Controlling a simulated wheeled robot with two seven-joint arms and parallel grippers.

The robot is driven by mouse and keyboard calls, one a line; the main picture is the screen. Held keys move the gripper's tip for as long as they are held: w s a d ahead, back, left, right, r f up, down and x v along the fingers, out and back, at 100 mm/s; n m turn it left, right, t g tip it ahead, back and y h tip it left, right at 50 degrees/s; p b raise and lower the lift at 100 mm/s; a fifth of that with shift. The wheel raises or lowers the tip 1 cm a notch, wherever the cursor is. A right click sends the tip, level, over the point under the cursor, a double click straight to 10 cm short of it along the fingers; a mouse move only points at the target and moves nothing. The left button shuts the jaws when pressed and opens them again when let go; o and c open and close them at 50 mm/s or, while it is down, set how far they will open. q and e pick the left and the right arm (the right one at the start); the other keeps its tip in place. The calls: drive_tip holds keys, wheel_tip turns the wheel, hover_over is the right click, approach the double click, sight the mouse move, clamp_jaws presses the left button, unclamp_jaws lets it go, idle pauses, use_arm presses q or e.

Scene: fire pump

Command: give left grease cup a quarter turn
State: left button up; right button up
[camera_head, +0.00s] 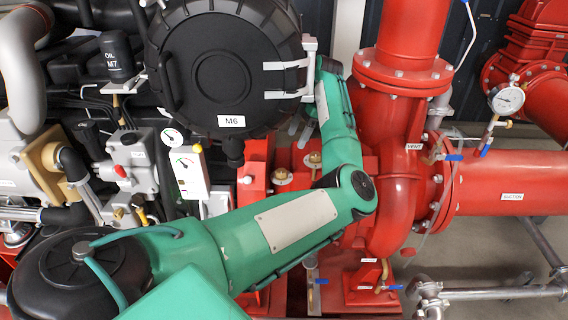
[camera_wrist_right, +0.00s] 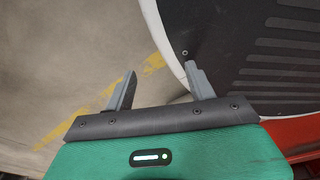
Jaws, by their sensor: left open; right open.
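Two brass grease cups sit on the red pump housing in the head view. The left grease cup (camera_head: 281,177) is just above my left forearm, and the right grease cup (camera_head: 313,160) is close to my left arm's upper link. My left gripper (camera_head: 268,81) is open and empty, with pale fingers pointing left in front of the black round M6 cover. It is above both cups in the picture and apart from them. My right gripper (camera_wrist_right: 161,70) is open and empty in the right wrist view, over the floor, far from the cups.
The black M6 cover (camera_head: 215,60) fills the upper middle. A control panel with a gauge (camera_head: 187,172) stands left of the cups. Red pump piping (camera_head: 395,165) rises at right, with a pressure gauge (camera_head: 507,99). A yellow floor line (camera_wrist_right: 100,100) shows beside my right gripper.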

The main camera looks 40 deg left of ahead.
sight(281, 170)
use_arm(q)
drive_tip(key=p+x, duration=0.1)
drive_tip(key=x, duration=1.1)
drive_tip(key=shift+s+a+f+p, duration=0.15)
drive_tip(key=shift+f+p, duration=0.1)
drive_tip(key=shift+p, duration=0.15)
use_arm(e)
drive_tip(key=s, duration=0.2)
drive_tip(key=shift+s+d+r, duration=0.2)
drive_tip(key=shift+s+r, duration=0.05)
drive_tip(key=shift+s, duration=0.05)
use_arm(q)
drive_tip(key=c, duration=1)
use_arm(e)
drive_tip(key=shift+w, duration=0.15)
use_arm(q)
drive_tip(key=shift+r, duration=0.1)
use_arm(e)
drive_tip(key=shift+a+r, duration=0.1)
